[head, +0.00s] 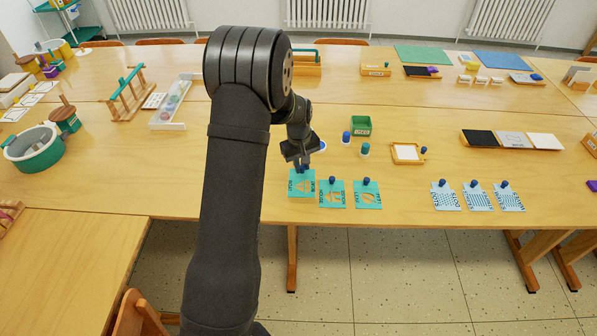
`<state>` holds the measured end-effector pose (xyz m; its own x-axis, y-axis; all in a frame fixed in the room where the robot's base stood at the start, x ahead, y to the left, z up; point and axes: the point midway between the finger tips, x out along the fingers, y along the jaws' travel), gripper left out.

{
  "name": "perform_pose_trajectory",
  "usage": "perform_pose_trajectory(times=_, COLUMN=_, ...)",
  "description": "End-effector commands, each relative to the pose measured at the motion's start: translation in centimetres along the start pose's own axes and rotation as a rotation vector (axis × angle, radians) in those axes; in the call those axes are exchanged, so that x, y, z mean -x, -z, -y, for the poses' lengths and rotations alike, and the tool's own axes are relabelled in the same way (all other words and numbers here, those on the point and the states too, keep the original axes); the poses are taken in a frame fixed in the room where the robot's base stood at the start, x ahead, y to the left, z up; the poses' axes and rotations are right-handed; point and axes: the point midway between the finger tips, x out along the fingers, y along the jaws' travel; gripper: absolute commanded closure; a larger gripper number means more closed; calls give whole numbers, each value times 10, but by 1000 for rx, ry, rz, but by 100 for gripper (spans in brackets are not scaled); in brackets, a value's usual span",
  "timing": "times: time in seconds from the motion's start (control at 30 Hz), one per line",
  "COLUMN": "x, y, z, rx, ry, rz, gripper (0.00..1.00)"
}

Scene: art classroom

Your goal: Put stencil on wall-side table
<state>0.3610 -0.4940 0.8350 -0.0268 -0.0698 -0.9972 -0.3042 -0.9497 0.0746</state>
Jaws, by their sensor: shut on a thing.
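My gripper (304,166) points down and is shut on the blue knob of the leftmost teal stencil (301,188), a flat plate with cut-out shapes. The stencil is at the near edge of the front table; whether it touches the wood or is slightly raised, I cannot tell. Two similar teal stencils with blue knobs, a middle one (332,201) and a right one (368,200), lie just to its right. The wall-side table (225,62) is the far tabletop by the radiators. My dark arm hides part of both tables.
Blue and teal-topped stampers (346,138) and a green box (361,126) stand behind the stencils. Several light-blue cards with knobs (478,198) lie to the right. On the far table, a green mat (422,54) and wooden boxes (375,69) occupy the right part.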

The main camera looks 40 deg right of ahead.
Motion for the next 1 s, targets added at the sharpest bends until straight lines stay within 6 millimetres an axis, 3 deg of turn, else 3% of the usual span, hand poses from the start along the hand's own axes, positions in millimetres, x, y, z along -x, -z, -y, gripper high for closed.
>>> perform_pose_trajectory(times=0.17, x=-10, y=18, z=8, rx=0, ry=-1, rz=-1, gripper=100)
perform_pose_trajectory(times=0.53, x=-50, y=19, z=12, rx=0, ry=0, rz=2, gripper=100)
perform_pose_trajectory(times=0.87, x=-53, y=19, z=12, rx=-1, ry=0, rz=0, gripper=100)
perform_pose_trajectory(times=0.9, x=-54, y=19, z=12, rx=-1, ry=0, rz=0, gripper=80)
perform_pose_trajectory(times=1.0, x=-53, y=19, z=12, rx=-1, ry=-1, rz=0, gripper=60)
